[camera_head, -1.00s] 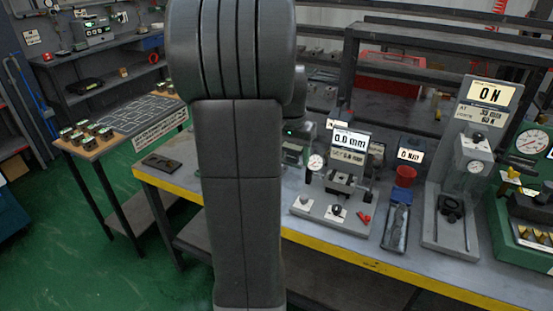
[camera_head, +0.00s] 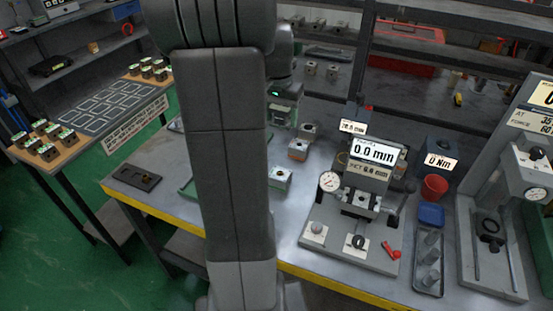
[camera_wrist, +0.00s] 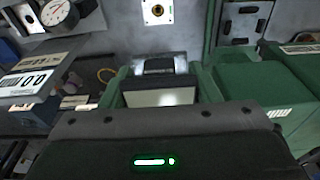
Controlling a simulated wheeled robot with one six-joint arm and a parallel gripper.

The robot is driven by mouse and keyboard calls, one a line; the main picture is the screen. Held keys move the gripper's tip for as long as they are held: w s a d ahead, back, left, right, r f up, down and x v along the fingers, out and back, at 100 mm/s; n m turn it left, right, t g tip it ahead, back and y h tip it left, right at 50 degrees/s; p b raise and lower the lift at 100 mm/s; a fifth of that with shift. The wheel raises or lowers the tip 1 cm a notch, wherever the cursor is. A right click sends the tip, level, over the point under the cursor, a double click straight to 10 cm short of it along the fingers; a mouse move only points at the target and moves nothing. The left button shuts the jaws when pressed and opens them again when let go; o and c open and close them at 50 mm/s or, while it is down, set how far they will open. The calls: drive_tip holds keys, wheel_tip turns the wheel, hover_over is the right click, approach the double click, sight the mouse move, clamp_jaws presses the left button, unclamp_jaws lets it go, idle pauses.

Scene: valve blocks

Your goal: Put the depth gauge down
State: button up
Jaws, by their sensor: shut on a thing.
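My gripper (camera_wrist: 158,82) is shut in the wrist view, with its green fingers either side of a grey piece with a pale flat face. I take this piece to be the depth gauge (camera_wrist: 160,97); its lower end is hidden by the gripper body. In the camera_head view my gripper (camera_head: 284,112) is partly behind my arm, over the back of the bench (camera_head: 300,235), and the gauge cannot be made out there. I cannot tell whether the gauge touches anything.
A test fixture (camera_head: 360,205) with a "0.0 mm" display and a dial stands right of my gripper. Valve blocks (camera_head: 281,179) stand near my arm. Bare bench lies before the fixture.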

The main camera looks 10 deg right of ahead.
wheel_tip(320, 180, down, 17)
drive_tip(key=shift+s+r+p, duration=0.15)
drive_tip(key=shift+r+p, duration=0.05)
drive_tip(key=shift+p, duration=0.3)
drive_tip(key=shift+f, duration=0.45)
drive_tip(key=shift+f, duration=0.1)
drive_tip(key=shift+f+b, duration=0.3)
drive_tip(key=shift+b, duration=0.05)
drive_tip(key=o, duration=1.1)
drive_tip(key=shift+o, duration=0.2)
drive_tip(key=shift+r, duration=0.15)
drive_tip(key=shift+r+p, duration=0.45)
drive_tip(key=shift+r, duration=0.05)
wheel_tip(320, 180, up, 11)
drive_tip(key=s+a+b, duration=0.1)
drive_tip(key=shift+s+r, duration=0.2)
